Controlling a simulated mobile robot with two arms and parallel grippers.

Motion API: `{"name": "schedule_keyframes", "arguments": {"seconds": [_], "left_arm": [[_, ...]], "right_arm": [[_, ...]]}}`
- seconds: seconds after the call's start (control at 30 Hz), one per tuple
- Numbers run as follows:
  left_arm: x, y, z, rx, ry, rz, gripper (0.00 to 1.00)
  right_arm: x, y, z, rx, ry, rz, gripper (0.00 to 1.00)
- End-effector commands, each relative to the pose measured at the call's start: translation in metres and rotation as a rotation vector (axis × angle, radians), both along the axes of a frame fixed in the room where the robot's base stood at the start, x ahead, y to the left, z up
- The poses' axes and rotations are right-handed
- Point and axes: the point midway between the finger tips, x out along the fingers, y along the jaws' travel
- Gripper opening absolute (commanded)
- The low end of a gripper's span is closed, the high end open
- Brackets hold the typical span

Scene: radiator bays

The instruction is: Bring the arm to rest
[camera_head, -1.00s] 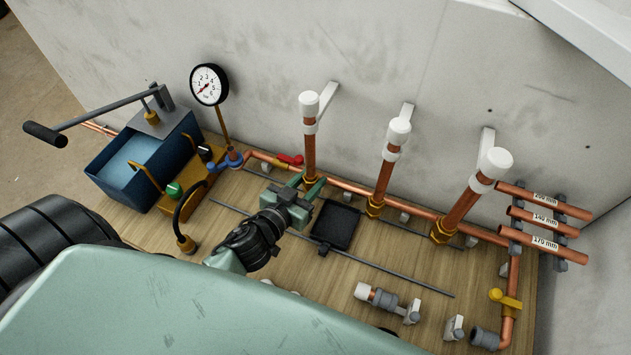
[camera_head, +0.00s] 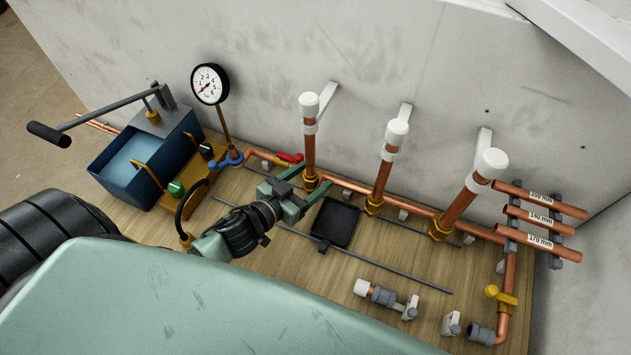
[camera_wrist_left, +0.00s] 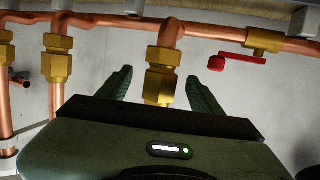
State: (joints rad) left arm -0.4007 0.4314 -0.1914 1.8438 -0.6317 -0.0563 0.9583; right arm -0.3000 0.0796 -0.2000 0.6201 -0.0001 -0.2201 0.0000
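My left gripper (camera_head: 306,180) reaches in from the left, low over the board. Its two green fingers are spread apart and point at the brass fitting (camera_head: 311,183) at the foot of the leftmost copper riser (camera_head: 310,152). In the left wrist view the fingers (camera_wrist_left: 160,88) stand open, and the brass fitting (camera_wrist_left: 160,78) shows in the gap between them. A gap shows on each side of the fitting; I cannot tell how deep the fingers reach around it. My right gripper is not in view.
The red-handled valve (camera_head: 289,157) sits close beside the fingers. A black tray (camera_head: 336,222) lies right of the gripper. The pressure gauge (camera_head: 209,84) and blue pump tank (camera_head: 126,172) stand left. Two more risers (camera_head: 385,172) stand right. The wall rises close behind.

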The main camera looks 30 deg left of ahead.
Motion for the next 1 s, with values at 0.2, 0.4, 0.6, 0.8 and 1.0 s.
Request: {"name": "schedule_keyframes", "arguments": {"seconds": [0.2, 0.4, 0.6, 0.8, 1.0], "left_arm": [[-0.008, 0.001, 0.001, -0.002, 0.005, 0.000, 0.65], [-0.031, 0.007, 0.008, -0.002, 0.005, 0.002, 0.65], [-0.054, 0.013, 0.014, -0.001, 0.004, 0.001, 0.65], [-0.076, 0.018, 0.020, -0.001, 0.004, 0.003, 0.65], [-0.093, 0.023, 0.024, 0.000, 0.003, 0.000, 0.65]], "right_arm": [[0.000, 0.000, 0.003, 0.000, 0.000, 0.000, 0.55], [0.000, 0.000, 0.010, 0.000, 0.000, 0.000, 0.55], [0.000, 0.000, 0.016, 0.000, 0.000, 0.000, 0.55], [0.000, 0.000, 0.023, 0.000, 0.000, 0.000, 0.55], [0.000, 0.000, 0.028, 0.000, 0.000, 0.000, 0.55]]}}
